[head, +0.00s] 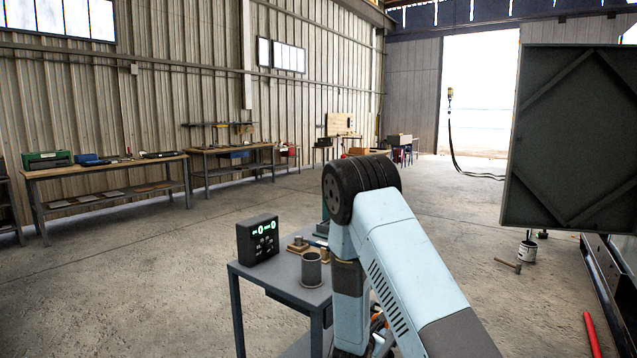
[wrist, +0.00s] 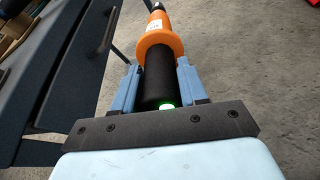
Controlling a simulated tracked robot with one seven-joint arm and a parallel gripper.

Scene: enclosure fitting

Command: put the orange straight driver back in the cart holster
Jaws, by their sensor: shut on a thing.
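The orange straight driver (wrist: 155,52) has an orange body and a black grip with a green light at its near end. My gripper (wrist: 157,84) is shut on the black grip, one blue finger on each side. The driver points away from the wrist, past the cart's edge, over the floor. The cart (wrist: 62,88) lies to the left in the wrist view. In the head view the cart (head: 285,282) carries a grey open cup (head: 311,268), which looks like the holster. My arm hides the cart's right part and most of the gripper.
A black box with a green display (head: 258,240) stands at the cart's left back. Small wooden and brass parts (head: 298,245) sit behind the cup. A dark panel (head: 570,140) stands at right. A hammer (head: 507,262) lies on the floor. Floor left of the cart is clear.

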